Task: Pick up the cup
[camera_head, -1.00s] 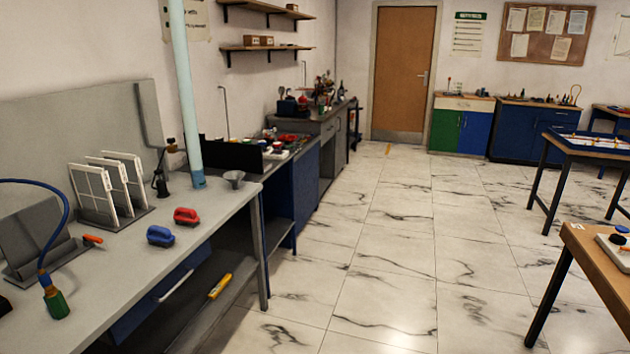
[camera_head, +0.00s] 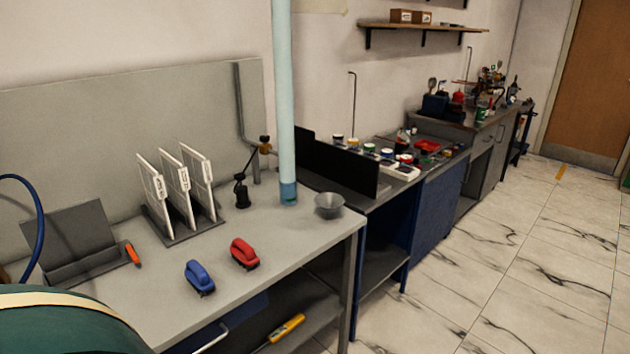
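A small grey cup-like vessel (camera_head: 329,205), wide at the top and narrower below, stands upright on the grey bench (camera_head: 290,245) near its right end. It is just right of the foot of a pale blue vertical tube (camera_head: 284,110). I cannot tell for sure whether it is the task's cup. Neither of my grippers is in view.
A blue-handled tool (camera_head: 199,278) and a red-handled tool (camera_head: 244,254) lie on the bench. A rack of white panels (camera_head: 180,190) stands behind them. A second bench with jars (camera_head: 385,155) adjoins on the right. The tiled floor (camera_head: 520,270) at right is clear.

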